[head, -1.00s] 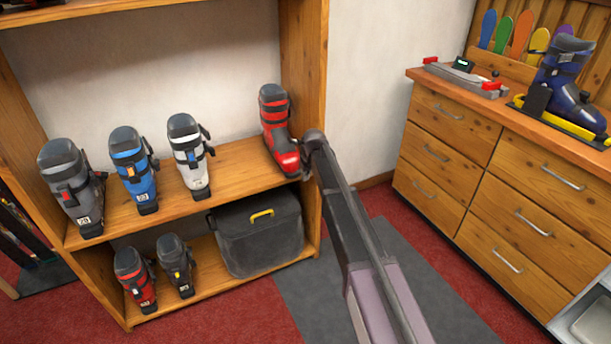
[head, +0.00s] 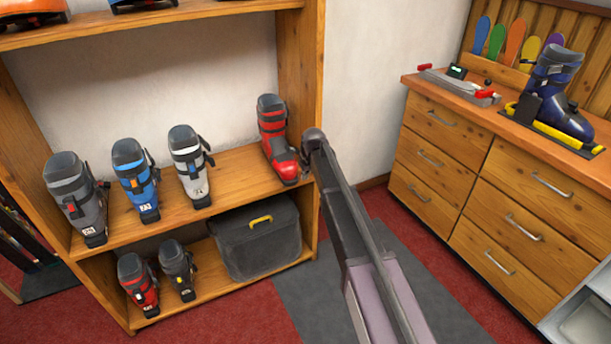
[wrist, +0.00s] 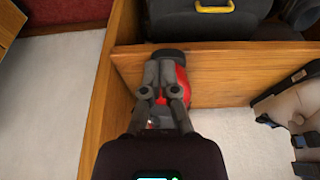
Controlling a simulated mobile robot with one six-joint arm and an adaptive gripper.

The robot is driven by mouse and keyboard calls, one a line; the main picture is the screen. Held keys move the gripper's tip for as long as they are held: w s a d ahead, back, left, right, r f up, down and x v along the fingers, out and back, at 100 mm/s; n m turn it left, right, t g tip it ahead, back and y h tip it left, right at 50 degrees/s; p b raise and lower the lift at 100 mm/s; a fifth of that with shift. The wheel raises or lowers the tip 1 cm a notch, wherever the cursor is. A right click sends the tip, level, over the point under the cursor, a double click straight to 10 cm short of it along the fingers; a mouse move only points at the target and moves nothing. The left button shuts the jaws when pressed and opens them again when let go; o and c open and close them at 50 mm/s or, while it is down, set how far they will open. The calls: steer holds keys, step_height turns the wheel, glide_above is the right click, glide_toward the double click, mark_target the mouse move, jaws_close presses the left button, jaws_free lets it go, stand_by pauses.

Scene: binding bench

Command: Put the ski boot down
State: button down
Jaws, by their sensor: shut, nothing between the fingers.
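The red ski boot (head: 277,143) with a dark cuff stands upright on the middle shelf (head: 236,188), at its right end beside the upright side board. In the wrist view, part of the red boot (wrist: 182,82) shows behind my gripper (wrist: 161,62). The gripper's fingers are closed together with nothing held between them, and they overlap the boot in the picture. I cannot tell whether they touch it. In the head view my arm reaches up to the right side board, and the fingers are not clearly visible.
Grey (head: 75,196), blue (head: 135,178) and white (head: 189,165) boots stand left on the same shelf. Below are two small boots and a dark bin (head: 258,240). The wooden side board (wrist: 105,90) is close beside my gripper. A drawer bench (head: 480,180) stands right.

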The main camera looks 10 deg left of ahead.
steer(key=shift+d, duration=0.1)
steer(key=s+d+m+g+h, duration=0.1)
steer(key=s+d+m, duration=0.2)
steer(key=s+d, duration=1)
steer(key=s+d+m+g+h, duration=0.1)
steer(key=s+d+m, duration=0.2)
steer(key=s+d, duration=1.1)
steer(key=s, duration=0.5)
steer(key=shift+s+f+m+g, duration=0.25)
steer(key=shift+f+m+g, duration=0.15)
steer(key=shift+d, duration=0.2)
